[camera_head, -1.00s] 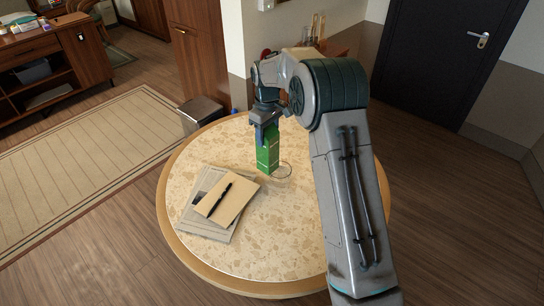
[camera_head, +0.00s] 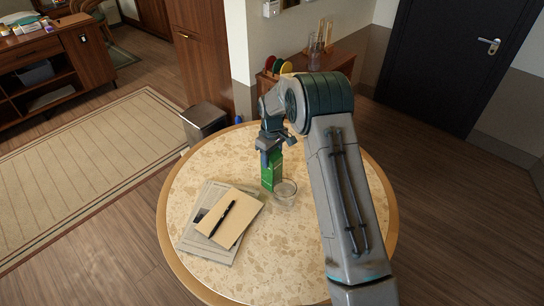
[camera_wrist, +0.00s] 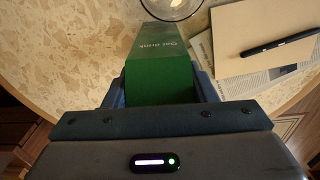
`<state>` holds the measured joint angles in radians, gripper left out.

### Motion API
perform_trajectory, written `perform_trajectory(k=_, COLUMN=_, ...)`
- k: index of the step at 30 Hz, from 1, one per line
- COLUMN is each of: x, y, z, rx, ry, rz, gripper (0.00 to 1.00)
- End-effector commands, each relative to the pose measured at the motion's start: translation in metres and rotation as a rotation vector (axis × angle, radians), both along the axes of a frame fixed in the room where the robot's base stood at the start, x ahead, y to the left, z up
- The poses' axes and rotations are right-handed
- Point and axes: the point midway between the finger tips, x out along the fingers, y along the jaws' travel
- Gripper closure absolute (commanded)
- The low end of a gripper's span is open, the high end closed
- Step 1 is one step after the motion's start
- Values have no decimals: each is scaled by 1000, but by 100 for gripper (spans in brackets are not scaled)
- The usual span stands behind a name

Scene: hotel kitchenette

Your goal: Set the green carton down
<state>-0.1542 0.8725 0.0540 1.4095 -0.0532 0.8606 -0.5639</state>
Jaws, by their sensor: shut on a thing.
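The green carton (camera_head: 270,173) is upright at the round stone-topped table (camera_head: 290,242), just left of a clear glass (camera_head: 285,192). My gripper (camera_head: 269,149) is shut on the carton's upper part from above. In the wrist view the carton (camera_wrist: 158,80) sits between my fingers, with faint lettering on one face. I cannot tell whether its base touches the tabletop or hangs slightly above it. The glass also shows close beyond the carton in the wrist view (camera_wrist: 172,7).
A notebook (camera_head: 245,203) with a black pen (camera_head: 222,218) lies on papers (camera_head: 199,235) left of the carton. A bin (camera_head: 205,119) stands behind the table, and a wooden cabinet (camera_head: 337,62) with glassware stands against the wall.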

Motion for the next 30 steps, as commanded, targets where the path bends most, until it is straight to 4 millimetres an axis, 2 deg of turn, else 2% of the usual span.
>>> perform_trajectory(k=12, x=0, y=1, z=-11, rx=0, ry=-1, rz=1, gripper=100)
perform_trajectory(k=13, x=0, y=0, z=-11, rx=-1, ry=-1, rz=1, gripper=43)
perform_trajectory(k=15, x=0, y=0, z=-10, rx=-1, ry=-1, rz=1, gripper=27)
perform_trajectory(k=25, x=0, y=1, z=-7, rx=-1, ry=-1, rz=1, gripper=27)
perform_trajectory(k=28, x=0, y=1, z=0, rx=0, ry=-3, rz=1, gripper=27)
perform_trajectory(k=30, x=1, y=1, z=12, rx=1, ry=-5, rz=1, gripper=27)
